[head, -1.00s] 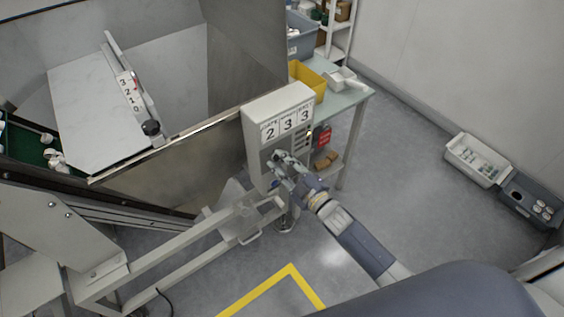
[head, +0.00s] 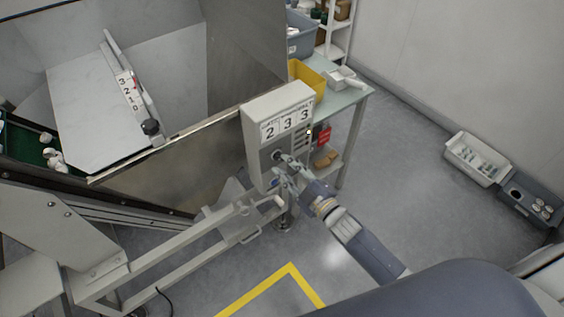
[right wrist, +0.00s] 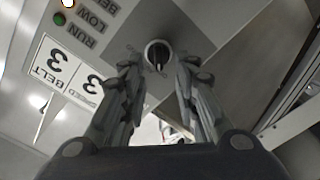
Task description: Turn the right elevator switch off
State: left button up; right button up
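The grey control box (head: 255,124) stands on a post near the middle of the head view, its number cards reading 2, 3, 3. A dark rotary switch knob (head: 276,155) is low on its front. In the right wrist view the black knob (right wrist: 158,56) has a pale mark and sits on a light panel. My right gripper (head: 283,165) is just in front of the box's lower front. In the right wrist view its fingers (right wrist: 159,66) are spread, one on each side of the knob, with gaps visible. I cannot tell the exact depth between them. My left gripper is not in view.
A green lamp (right wrist: 59,19) and a lit lamp (right wrist: 69,3) are on the panel beside RUN and LOW labels. A large metal hopper (head: 150,190) stands left of the box. A table (head: 345,97) with a yellow bin (head: 307,80) is behind.

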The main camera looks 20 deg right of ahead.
jog(key=v, duration=0.9)
jog(key=s+d+f+m+g+h, duration=0.2)
jog(key=s+f, duration=0.1)
jog(key=f, duration=0.6)
jog(key=s+d+f+m+g+h, duration=0.1)
jog(key=s+f+m+g, duration=0.2)
jog(key=f, duration=0.5)
jog(key=s+d+f+m+g+h, duration=0.15)
jog(key=s+f, duration=0.25)
jog(key=f, duration=0.5)
jog(key=s+f+m+g, duration=0.1)
jog(key=s+f+g, duration=0.2)
jog(key=s, duration=0.6)
jog(key=s+a+f+m+g+h, duration=0.1)
jog(key=s+f+m+g, duration=0.1)
jog(key=s+f, duration=0.6)
jog(key=s+f+m+g, duration=0.1)
jog(key=s+f+g, duration=0.3)
jog(key=s, duration=0.8)
notch_tip(320, 180, down, 3)
jog(key=shift+a+r+h, duration=0.25)
jog(key=shift+a+h, duration=0.1)
jog(key=shift+g, duration=0.25)
